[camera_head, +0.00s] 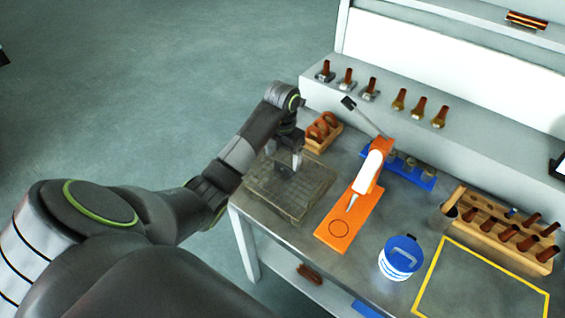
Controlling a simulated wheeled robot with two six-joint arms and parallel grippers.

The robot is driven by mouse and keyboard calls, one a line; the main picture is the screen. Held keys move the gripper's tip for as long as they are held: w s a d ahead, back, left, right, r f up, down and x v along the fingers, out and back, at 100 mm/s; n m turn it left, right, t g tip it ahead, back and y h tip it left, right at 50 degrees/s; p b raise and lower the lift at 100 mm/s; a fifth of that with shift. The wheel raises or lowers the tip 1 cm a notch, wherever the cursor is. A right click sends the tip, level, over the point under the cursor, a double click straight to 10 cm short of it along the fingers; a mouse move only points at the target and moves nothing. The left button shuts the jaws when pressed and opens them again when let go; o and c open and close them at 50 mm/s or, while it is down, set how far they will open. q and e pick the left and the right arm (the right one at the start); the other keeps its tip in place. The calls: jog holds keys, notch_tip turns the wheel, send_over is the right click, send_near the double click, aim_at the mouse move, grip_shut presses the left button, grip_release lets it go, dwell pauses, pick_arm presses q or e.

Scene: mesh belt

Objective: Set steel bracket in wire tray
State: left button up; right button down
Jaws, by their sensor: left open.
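The wire tray (312,191) is a shallow, brownish mesh tray at the left end of the grey workbench. My left gripper (291,164) points down over the back part of the tray, with its jaws open. A small dark piece (284,169), which looks like the steel bracket, shows at the fingertips, low over or on the mesh. I cannot tell whether it touches the mesh or the fingers. My right gripper is not in view.
A wooden box (323,131) with brown rings stands behind the tray. An orange plate (348,222) with an orange-and-white device is right of it. A blue-and-white tub (401,258), wooden rack (500,231) and yellow-outlined area (480,290) lie farther right. A shelf (450,133) runs behind.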

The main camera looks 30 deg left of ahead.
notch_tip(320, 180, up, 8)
jog(key=p, duration=0.6)
jog(key=shift+p, duration=0.35)
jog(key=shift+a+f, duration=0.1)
